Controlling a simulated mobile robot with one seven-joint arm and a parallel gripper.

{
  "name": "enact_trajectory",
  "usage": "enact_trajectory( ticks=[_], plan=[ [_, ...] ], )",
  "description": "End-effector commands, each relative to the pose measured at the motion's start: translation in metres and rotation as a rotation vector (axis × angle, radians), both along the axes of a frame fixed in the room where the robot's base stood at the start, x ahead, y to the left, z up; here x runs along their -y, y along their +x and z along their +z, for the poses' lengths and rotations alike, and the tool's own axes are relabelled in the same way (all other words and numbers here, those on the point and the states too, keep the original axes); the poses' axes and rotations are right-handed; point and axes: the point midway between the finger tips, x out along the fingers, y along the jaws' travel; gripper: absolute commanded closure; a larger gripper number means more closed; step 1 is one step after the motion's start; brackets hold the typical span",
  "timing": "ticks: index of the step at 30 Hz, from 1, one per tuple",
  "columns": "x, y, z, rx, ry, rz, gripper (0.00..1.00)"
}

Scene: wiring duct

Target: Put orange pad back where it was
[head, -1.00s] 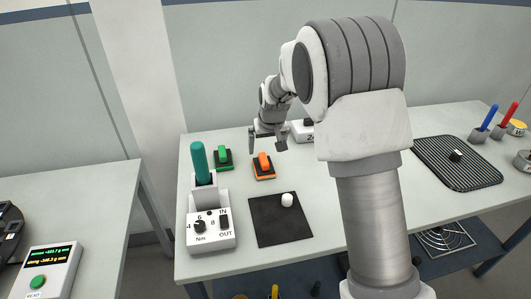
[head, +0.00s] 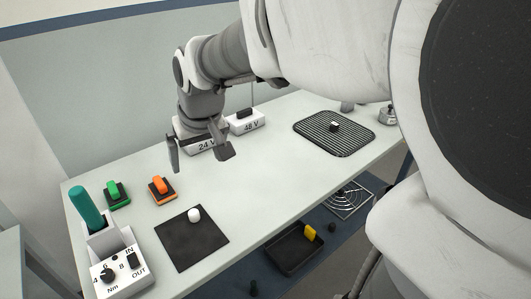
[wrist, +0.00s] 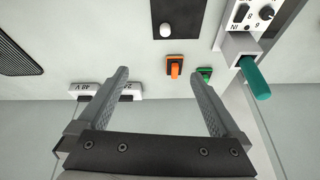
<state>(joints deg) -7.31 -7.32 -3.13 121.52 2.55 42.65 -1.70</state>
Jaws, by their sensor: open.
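The orange pad (head: 162,190), a dark base with an orange handle on top, sits on the table beside the green pad (head: 117,195). My gripper (head: 203,165) is open and empty above the table, to the right of the orange pad and in front of the 24 V box (head: 197,142). In the wrist view, the orange pad (wrist: 174,67) lies ahead of and between the open fingers (wrist: 162,85), apart from them. The green pad (wrist: 204,74) shows just to its right there.
A black mat (head: 190,245) with a white knob (head: 194,214) lies in front of the orange pad. A teal-handled tool (head: 86,210) stands in a holder behind the dial box (head: 120,274) at left. A 48 V box (head: 246,123) and ribbed mat (head: 334,142) are farther right.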

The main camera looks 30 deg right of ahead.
Motion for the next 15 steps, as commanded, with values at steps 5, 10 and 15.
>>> enact_trajectory(
  ticks=[5, 10, 15],
  plan=[
    [0.015, -0.068, 0.031, 0.065, -0.004, -0.024, 0.0],
    [0.027, -0.125, 0.028, 0.081, -0.016, -0.054, 0.0],
    [0.034, -0.16, 0.019, 0.087, -0.028, -0.075, 0.0]
  ],
)
